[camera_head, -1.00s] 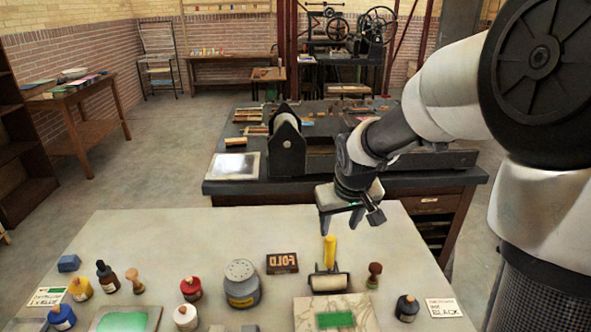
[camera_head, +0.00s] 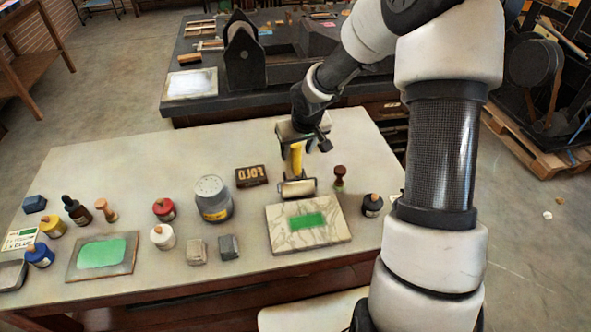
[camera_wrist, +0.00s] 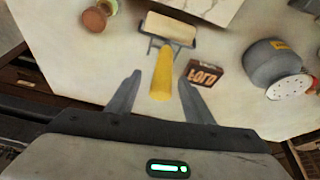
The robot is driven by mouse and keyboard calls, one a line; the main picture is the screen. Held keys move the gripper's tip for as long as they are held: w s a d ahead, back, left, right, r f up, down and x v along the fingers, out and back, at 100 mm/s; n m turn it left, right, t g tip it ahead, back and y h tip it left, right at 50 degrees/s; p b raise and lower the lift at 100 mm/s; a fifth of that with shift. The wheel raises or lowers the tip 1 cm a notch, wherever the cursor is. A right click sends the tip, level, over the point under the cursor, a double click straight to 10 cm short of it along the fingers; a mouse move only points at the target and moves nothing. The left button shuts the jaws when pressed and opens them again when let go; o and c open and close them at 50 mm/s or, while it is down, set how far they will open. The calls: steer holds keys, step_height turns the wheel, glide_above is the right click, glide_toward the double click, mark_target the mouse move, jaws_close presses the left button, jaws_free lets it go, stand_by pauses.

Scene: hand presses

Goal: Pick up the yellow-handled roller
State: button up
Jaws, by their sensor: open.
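My gripper (camera_wrist: 157,92) is open, with one finger on each side of the handle and a gap on both sides. In the head view my gripper (camera_head: 306,150) is at the handle, and the arm hides part of it.
A "FOLD" block (camera_wrist: 203,74) lies close beside the roller. A wooden-handled stamp (camera_head: 339,176) stands to its right, and the marble slab (camera_head: 280,239) lies in front. A grey tin (camera_head: 213,199) and several ink bottles are to the left.

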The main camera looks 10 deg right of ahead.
steer(key=x, duration=0.5)
steer(key=shift+s+a+f+b, duration=0.1)
steer(key=shift+s+f+b, duration=0.05)
steer(key=shift+f+b, duration=0.15)
steer(key=shift+r, duration=0.1)
steer(key=c, duration=1)
steer(key=shift+c, duration=0.2)
